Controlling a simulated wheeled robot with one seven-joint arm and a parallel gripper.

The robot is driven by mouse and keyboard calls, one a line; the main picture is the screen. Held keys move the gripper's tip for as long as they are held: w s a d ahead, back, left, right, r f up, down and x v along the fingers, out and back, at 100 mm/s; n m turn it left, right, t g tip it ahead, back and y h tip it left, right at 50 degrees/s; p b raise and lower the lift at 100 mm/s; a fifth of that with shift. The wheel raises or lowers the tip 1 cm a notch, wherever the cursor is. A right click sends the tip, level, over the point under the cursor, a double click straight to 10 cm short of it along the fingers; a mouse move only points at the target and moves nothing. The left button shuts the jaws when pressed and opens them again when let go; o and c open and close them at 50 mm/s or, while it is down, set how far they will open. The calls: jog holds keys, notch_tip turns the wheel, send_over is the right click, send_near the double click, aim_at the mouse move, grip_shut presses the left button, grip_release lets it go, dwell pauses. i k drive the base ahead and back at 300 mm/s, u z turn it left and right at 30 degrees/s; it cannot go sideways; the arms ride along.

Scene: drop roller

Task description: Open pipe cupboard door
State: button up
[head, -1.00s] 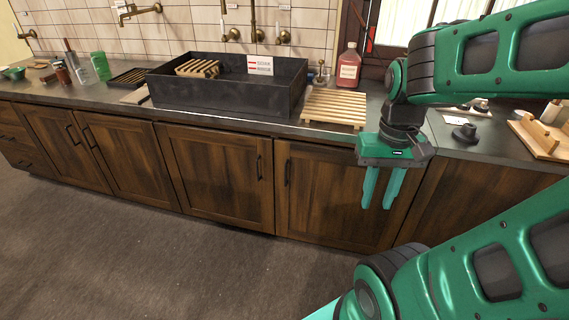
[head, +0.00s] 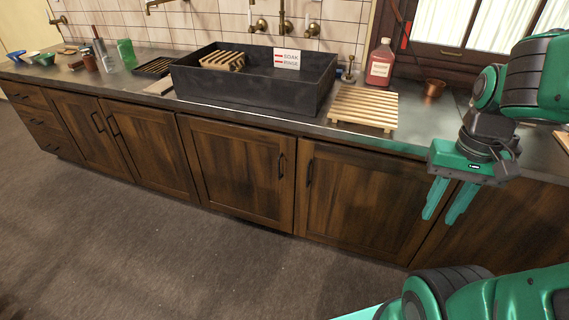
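Dark wooden cupboard doors line the front below the counter, all closed. Under the dark stone sink (head: 255,92) are a left door (head: 235,175) with a dark handle (head: 282,166) near its right edge, and a right door (head: 365,205) with a dark handle (head: 309,172) near its left edge. No label shows which is the pipe cupboard door. My gripper (head: 439,220) points downward with its two turquoise fingers apart and nothing between them. In the picture it overlaps the right end of the right door, well right of both handles.
A wooden rack (head: 364,107) and a red bottle (head: 380,63) stand on the counter right of the sink. More doors (head: 150,145) and drawers (head: 38,122) continue left. The grey floor (head: 170,250) before the cupboards is clear.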

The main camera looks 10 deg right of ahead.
aim_at(245, 172)
jog(key=i, duration=0.9)
jog(key=u, duration=0.05)
